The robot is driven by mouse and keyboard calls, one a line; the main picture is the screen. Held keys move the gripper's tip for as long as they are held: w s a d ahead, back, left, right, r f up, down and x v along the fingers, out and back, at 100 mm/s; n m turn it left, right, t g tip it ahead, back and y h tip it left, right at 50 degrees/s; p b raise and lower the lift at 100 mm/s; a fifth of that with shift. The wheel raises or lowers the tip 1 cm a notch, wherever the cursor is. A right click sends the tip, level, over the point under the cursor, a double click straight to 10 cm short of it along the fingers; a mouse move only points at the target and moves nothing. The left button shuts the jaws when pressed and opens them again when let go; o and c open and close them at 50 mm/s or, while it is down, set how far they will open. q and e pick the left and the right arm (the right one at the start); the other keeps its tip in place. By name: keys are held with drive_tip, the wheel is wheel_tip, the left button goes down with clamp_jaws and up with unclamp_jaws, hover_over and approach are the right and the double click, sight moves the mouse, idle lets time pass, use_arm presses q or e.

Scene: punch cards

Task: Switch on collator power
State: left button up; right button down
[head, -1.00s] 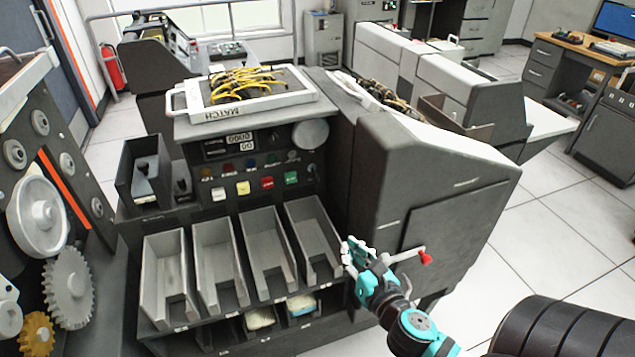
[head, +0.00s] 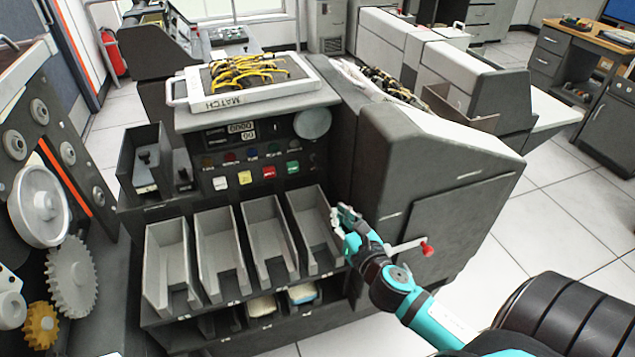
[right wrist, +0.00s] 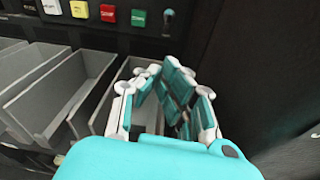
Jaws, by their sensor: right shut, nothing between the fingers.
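The collator is the dark grey machine (head: 440,150) in the middle of the head view. Its front panel holds a row of coloured buttons, with a white (head: 222,183), a yellow (head: 245,177), a red (head: 268,172) and a green one (head: 293,167). A small toggle-like switch (right wrist: 167,18) sits right of the green button in the right wrist view; its position is unclear. My right gripper (head: 346,212) is shut and empty, beside the rightmost card pocket, below and right of the switch. It also shows in the right wrist view (right wrist: 165,65). My left gripper is out of view.
Several grey card pockets (head: 168,270) line the front below the panel. A lever with a red knob (head: 427,249) sticks out from the collator's side close to my right arm. A plugboard with yellow wires (head: 245,75) lies on top.

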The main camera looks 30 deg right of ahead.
approach(316, 164)
drive_tip(key=w+f, duration=0.5)
drive_tip(key=w, duration=0.2)
drive_tip(key=shift+d+f, duration=0.3)
drive_tip(key=shift+f, duration=0.05)
drive_tip(key=r+g+p, duration=0.1)
drive_tip(key=p, duration=0.4)
drive_tip(key=s+r+g+p, duration=0.1)
drive_tip(key=p, duration=0.5)
drive_tip(key=r+p, duration=0.2)
drive_tip(key=p, duration=0.3)
drive_tip(key=shift+s+a+g+y, duration=0.2)
drive_tip(key=shift+s+g+y, duration=0.1)
drive_tip(key=shift+s+g, duration=0.1)
idle(0.4)
